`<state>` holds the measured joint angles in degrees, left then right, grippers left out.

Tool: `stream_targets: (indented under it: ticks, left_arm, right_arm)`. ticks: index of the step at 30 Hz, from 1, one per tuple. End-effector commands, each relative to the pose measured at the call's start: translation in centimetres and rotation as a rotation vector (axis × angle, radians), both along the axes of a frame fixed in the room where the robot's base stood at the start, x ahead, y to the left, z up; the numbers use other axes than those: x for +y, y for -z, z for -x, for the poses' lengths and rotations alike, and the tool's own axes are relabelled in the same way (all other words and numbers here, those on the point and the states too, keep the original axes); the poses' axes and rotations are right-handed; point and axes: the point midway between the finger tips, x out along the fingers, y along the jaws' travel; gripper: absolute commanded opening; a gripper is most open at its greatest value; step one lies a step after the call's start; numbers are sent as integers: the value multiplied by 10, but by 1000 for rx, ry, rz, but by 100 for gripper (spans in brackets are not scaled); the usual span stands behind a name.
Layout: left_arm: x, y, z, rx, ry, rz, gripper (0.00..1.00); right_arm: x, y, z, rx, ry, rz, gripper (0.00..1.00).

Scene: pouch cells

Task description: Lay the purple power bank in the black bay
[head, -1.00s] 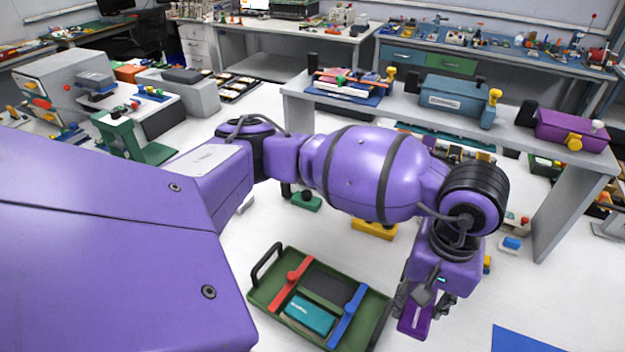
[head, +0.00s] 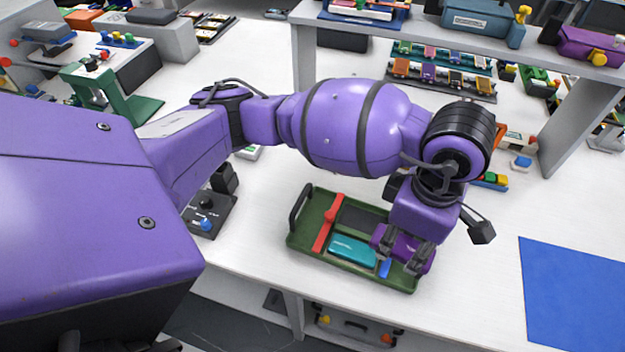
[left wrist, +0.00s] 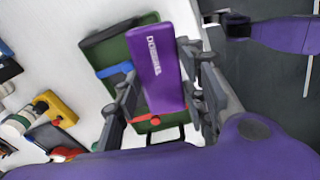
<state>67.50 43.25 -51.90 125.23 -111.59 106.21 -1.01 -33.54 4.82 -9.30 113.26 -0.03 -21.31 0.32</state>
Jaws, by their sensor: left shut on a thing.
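The purple power bank (head: 417,252) is held by my left gripper (head: 404,250), above the right end of the green tray (head: 308,247). In the left wrist view the power bank (left wrist: 158,62) stands between the two fingers of my left gripper (left wrist: 165,95), its printed face showing, and covers much of the tray (left wrist: 113,48). The black bay (head: 362,218) is a dark rectangle in the tray, between a red bar (head: 325,229) and a blue bar (head: 384,268); its right part is partly covered by my gripper. My right gripper is not in view.
A teal power bank (head: 352,250) lies in the tray in front of the black bay. A blue mat (head: 575,290) lies to the right on the white table. A black device (head: 207,215) stands left of the tray. A grey shelf (head: 440,45) stands behind.

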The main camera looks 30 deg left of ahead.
Motion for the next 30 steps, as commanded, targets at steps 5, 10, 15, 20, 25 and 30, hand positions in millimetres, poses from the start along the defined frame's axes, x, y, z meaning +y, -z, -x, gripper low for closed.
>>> stream_targets:
  ticks: [5,10,15,20,25,30]
  left_arm:
    - [3,1,-1,2,-182,0,8]
    - [15,8,-10,6,-238,-2,8]
    - [45,24,-37,4,-241,-3,8]
    - [74,42,-64,3,-239,-2,8]
    - [90,74,-81,5,-233,0,8]
    - [99,89,-90,2,-230,1,3]
  right_arm:
    - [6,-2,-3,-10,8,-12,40]
    - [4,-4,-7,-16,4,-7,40]
    - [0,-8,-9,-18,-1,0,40]
    - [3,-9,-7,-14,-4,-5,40]
    - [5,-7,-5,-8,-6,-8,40]
    - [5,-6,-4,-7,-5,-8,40]
